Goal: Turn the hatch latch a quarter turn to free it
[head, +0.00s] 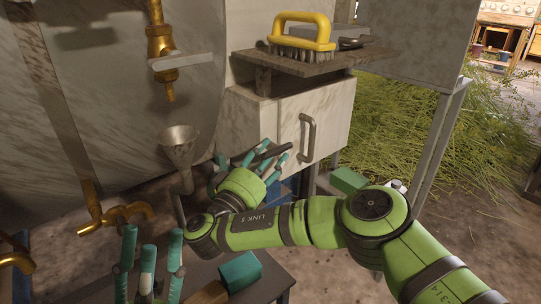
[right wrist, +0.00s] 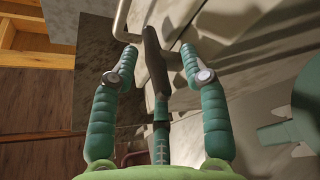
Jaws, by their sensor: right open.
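The hatch latch, a dark bar (head: 286,149), sits at the lower front of the pale hatch door (head: 275,122), left of its curved handle (head: 308,138). My right gripper (head: 262,157) is open at the latch. In the right wrist view the dark bar (right wrist: 155,70) lies lengthwise between the spread fingers (right wrist: 159,50), with gaps on both sides. My third finger partly covers the bar's near end. Whether any finger touches it I cannot tell. My left gripper (head: 149,245) is at the lower left, away from the hatch, with its fingers apart and nothing between them.
A shelf (head: 300,66) above the hatch bears a yellow-handled brush (head: 303,37). Brass taps (head: 160,48) and a funnel (head: 178,143) are left of the hatch. A teal block (head: 240,270) lies on the low table in front. Cut herbs (head: 400,120) lie behind at the right.

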